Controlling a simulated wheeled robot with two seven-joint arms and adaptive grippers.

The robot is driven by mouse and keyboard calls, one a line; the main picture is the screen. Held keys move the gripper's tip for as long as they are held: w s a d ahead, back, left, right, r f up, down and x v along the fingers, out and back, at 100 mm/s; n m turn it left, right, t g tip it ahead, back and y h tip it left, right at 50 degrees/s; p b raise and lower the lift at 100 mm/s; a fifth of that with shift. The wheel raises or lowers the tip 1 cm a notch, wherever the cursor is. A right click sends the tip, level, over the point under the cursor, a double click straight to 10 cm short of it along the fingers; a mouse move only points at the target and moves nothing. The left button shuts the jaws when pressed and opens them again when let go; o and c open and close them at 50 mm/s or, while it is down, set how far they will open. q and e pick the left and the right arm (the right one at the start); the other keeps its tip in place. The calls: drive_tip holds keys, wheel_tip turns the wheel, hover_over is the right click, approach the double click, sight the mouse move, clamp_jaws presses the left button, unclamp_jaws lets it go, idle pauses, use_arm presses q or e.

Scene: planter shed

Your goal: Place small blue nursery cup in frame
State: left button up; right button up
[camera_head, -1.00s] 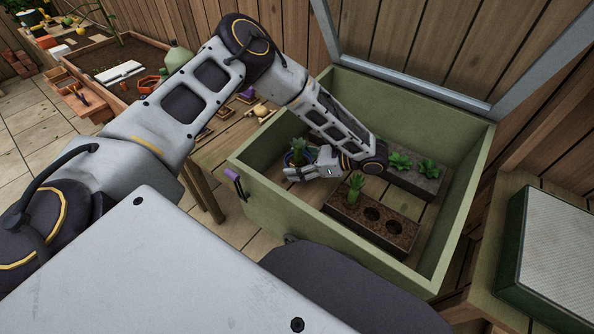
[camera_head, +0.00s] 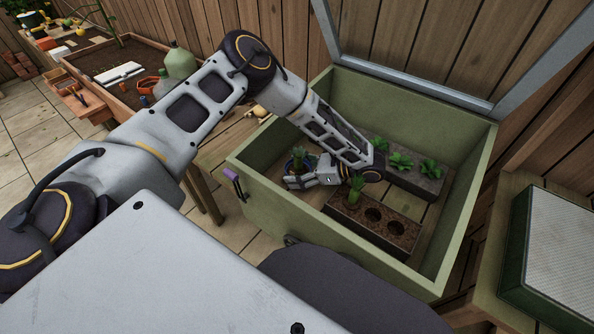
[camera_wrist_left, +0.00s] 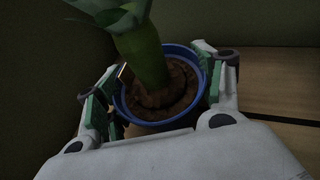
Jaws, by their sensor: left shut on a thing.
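The small blue nursery cup (camera_wrist_left: 193,118) holds brown soil and a green plant. In the left wrist view it sits between the two fingers of my left gripper (camera_wrist_left: 158,92), which is shut on it. In the head view the cup (camera_head: 288,166) is inside the green cold frame (camera_head: 262,203), near its left corner, with the same gripper (camera_head: 300,178) at it. I cannot tell whether the cup's base touches the frame floor. My right gripper is not in view.
Inside the frame, a brown block with holes (camera_head: 392,238) holds one plant, and a grey block (camera_head: 422,186) with green seedlings stands behind. The glazed lid (camera_head: 430,85) is raised. A purple handle (camera_head: 234,184) is on the left wall.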

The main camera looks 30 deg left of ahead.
use_arm(q)
drive_tip(key=o, duration=1)
drive_tip(key=shift+o, duration=0.2)
